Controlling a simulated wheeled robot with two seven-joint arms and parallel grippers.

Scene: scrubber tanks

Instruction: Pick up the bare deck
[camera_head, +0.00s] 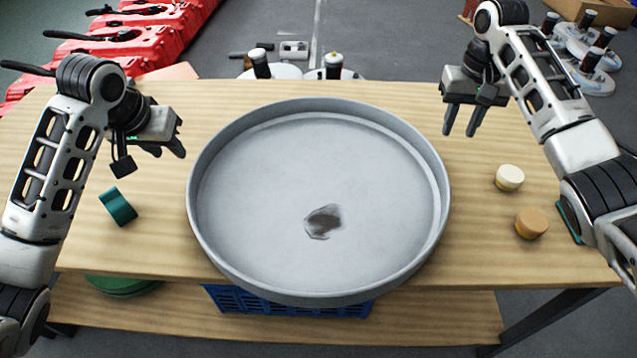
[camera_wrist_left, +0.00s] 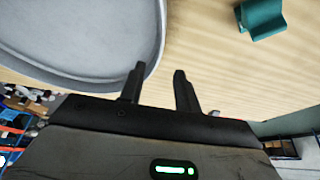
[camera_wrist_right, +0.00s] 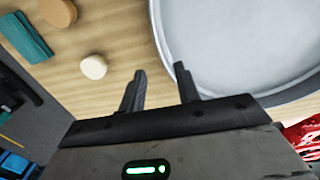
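The bare deck appears to be the large round grey pan (camera_head: 250,250) with a raised rim, lying flat on the wooden table. My left gripper (camera_head: 150,158) is open and empty above the table, left of the pan's rim. My right gripper (camera_head: 461,130) is open and empty, right of the rim at the back. Neither gripper touches the pan.
A teal block (camera_head: 118,206) lies left of the pan. A cream puck (camera_head: 509,178), a tan puck (camera_head: 531,223) and a teal piece (camera_head: 568,222) lie at right. A blue crate (camera_head: 285,302) is on the lower shelf. Red machines (camera_head: 130,35) stand behind at left.

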